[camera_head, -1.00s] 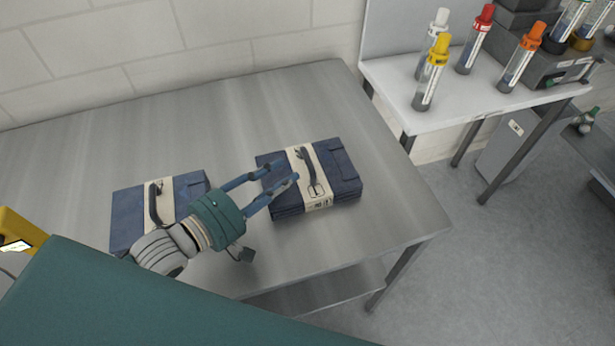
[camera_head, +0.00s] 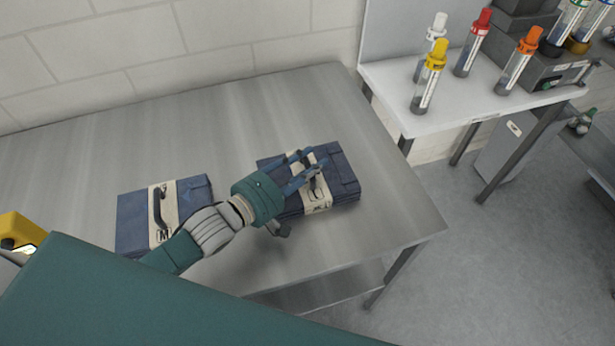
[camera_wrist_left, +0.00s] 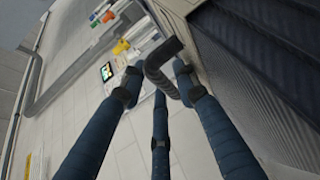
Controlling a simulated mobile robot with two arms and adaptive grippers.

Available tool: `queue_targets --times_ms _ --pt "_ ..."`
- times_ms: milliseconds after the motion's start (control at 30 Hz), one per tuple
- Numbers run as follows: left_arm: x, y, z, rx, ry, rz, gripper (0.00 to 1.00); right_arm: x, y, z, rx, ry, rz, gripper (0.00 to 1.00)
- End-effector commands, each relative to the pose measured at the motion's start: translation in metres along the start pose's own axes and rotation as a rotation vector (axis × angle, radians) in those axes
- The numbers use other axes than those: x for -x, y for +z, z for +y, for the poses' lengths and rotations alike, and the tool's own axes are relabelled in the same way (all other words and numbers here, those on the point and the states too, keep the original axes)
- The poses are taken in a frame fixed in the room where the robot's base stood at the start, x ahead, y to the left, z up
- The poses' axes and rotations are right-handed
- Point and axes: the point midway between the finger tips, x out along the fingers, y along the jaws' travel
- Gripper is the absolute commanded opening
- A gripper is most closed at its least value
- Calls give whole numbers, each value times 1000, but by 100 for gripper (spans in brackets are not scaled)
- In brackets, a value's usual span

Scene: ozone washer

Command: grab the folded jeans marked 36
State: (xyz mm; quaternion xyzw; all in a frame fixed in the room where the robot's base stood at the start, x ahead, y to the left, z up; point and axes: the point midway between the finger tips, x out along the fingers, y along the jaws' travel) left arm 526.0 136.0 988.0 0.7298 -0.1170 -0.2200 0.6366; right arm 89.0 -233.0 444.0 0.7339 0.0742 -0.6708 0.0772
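Two folded blue jeans bundles, each with a cream paper band and a dark handle, lie on the steel table. The right bundle (camera_head: 343,177) is partly covered by my left gripper (camera_head: 308,164). The left bundle (camera_head: 133,218) lies behind my left forearm. I cannot read a 36 on either band. My left gripper is open over the right bundle, with its fingers apart near the handle. In the left wrist view a dark bent handle (camera_wrist_left: 160,66) sits between the spread fingertips (camera_wrist_left: 155,90), and I see no firm grip on it. My right gripper is not in view.
The steel table (camera_head: 210,110) is clear behind the bundles, and its right edge is close to the right bundle. A white side table (camera_head: 450,113) holds several capped tubes, including a yellow-capped one (camera_head: 428,80), and dark boxes. A block wall stands behind.

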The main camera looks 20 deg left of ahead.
Motion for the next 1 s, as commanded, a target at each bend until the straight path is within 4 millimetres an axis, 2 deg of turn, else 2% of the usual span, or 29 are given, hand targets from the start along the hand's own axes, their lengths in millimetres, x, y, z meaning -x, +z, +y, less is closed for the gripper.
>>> queue_targets --times_ms 67,200,767,900,1000 --pt "0 0 0 0 0 0 26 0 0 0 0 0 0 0" --pt "0 0 0 0 0 0 0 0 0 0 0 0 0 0" --pt "1 -1 8 -1 6 1 0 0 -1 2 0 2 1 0" --pt "4 -2 24 -1 8 0 0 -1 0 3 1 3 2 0" --pt "7 -5 46 -3 11 0 0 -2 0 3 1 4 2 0"
